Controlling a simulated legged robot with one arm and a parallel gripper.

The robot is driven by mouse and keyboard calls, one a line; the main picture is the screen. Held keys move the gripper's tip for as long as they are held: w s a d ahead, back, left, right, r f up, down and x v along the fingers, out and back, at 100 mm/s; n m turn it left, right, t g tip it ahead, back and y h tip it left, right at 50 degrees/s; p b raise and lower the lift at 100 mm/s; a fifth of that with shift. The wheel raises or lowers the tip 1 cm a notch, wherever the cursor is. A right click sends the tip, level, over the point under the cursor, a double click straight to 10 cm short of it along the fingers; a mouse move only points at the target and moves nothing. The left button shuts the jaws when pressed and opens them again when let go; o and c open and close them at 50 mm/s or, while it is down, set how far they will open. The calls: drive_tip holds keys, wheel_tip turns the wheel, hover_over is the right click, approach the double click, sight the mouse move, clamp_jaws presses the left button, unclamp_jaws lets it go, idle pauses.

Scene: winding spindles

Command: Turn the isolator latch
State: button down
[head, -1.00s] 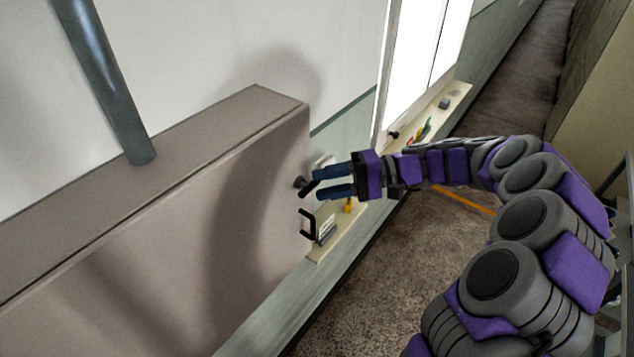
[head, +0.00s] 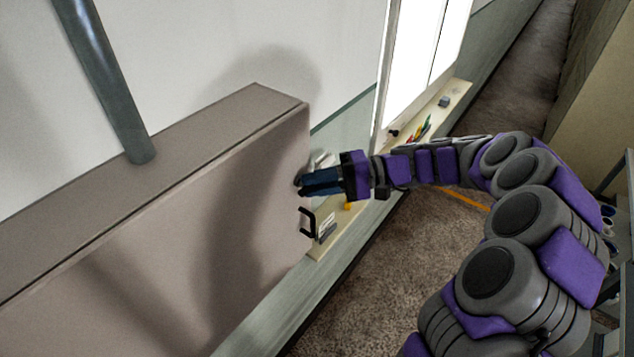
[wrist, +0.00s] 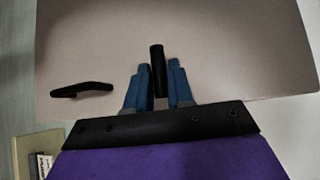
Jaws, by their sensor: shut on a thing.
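The isolator latch (wrist: 158,68) is a black bar on the front of a grey-brown cabinet (head: 250,200). In the wrist view it stands upright between the blue fingers of my gripper (wrist: 158,85). My gripper is shut on the latch. In the head view my gripper (head: 320,182) is at the cabinet face near its right edge, and the fingers hide most of the latch. A black C-shaped handle (head: 307,221) is just below the gripper in the head view. The same handle (wrist: 82,89) shows left of the fingers in the wrist view.
A grey pipe (head: 105,85) rises from the cabinet top. A cream ledge (head: 335,235) with small items runs along the wall behind the gripper. A bright window (head: 425,50) is beyond it. Brown floor (head: 365,265) lies open below my arm.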

drive_tip(key=shift+f+h+b, duration=0.15)
drive_tip(key=shift+h+b, duration=0.15)
drive_tip(key=shift+b, duration=0.25)
drive_tip(key=n+t+h+b, duration=0.2)
drive_tip(key=b, duration=0.2)
drive_tip(key=n+t+h+b, duration=0.2)
drive_tip(key=h+b, duration=0.1)
drive_tip(key=b, duration=0.1)
drive_tip(key=s+n+t+h+b, duration=0.1)
drive_tip(key=n+t+h+b, duration=0.1)
drive_tip(key=b, duration=0.3)
drive_tip(key=shift+a+r+h, duration=0.3)
drive_tip(key=shift+r, duration=0.1)
drive_tip(key=shift+s+a+n+t+h+b, duration=0.15)
drive_tip(key=shift+s+n+t+h+b, duration=0.05)
drive_tip(key=shift+n+t+h+b, duration=1.1)
drive_tip(key=c, duration=1.1)
unclamp_jaws()
drive_tip(key=shift+w+a+r, duration=0.1)
drive_tip(key=shift+w+a, duration=0.05)
